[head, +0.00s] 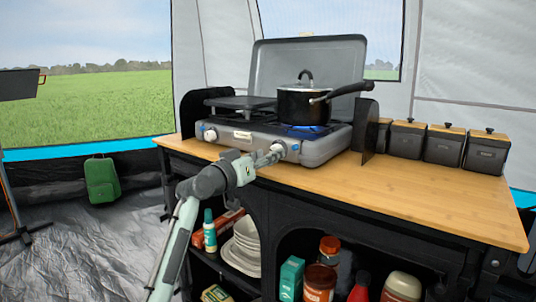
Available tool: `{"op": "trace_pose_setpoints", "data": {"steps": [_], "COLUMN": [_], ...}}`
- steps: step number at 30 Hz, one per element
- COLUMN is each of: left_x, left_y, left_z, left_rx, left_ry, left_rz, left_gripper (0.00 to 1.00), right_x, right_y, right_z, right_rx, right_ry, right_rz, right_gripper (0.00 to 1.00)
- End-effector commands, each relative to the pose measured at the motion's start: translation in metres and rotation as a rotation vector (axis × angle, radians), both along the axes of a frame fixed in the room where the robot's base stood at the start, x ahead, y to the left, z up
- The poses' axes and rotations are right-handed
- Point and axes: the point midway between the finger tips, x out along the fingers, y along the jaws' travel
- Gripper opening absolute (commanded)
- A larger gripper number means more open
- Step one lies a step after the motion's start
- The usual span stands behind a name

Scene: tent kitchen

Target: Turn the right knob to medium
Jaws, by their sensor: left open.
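A grey two-burner camping stove (318,150) with a raised lid stands on the wooden counter. Its right knob (280,147) is at the front, partly hidden by my left gripper (270,153). My left gripper reaches in from the lower left, its fingertips at the knob. It is open; whether it touches the knob is too small to tell. The knob's setting cannot be read. The left knob (210,135) is in plain view. A black pot (302,107) with a lid sits on the right burner, with blue flame (300,127) under it. My right gripper is not in view.
The pot's long handle (347,91) points right. Black canisters (443,144) with wooden lids stand at the counter's back right. The counter's front right (430,195) is clear. Shelves below hold plates (243,245), bottles and jars.

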Motion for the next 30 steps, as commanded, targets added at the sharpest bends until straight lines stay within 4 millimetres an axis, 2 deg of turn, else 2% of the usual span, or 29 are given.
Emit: {"op": "trace_pose_setpoints", "data": {"steps": [6, 15, 27, 30], "left_x": [0.017, 0.019, 0.019, 0.019], "left_y": [-0.011, -0.012, -0.012, -0.012], "left_z": [0.000, 0.000, -0.001, 0.000], "left_rx": [0.000, 0.001, 0.001, -0.001], "left_ry": [0.000, 0.000, 0.000, 0.002], "left_rz": [0.000, 0.001, 0.001, 0.001], "left_gripper": [0.49, 0.48, 0.00, 0.00], "right_x": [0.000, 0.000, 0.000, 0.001], "right_y": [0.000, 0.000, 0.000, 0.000], "right_z": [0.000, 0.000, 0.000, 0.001], "right_rx": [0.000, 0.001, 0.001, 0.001], "right_ry": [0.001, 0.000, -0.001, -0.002], "right_rz": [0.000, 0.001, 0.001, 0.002], "right_gripper": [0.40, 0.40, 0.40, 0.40]}}
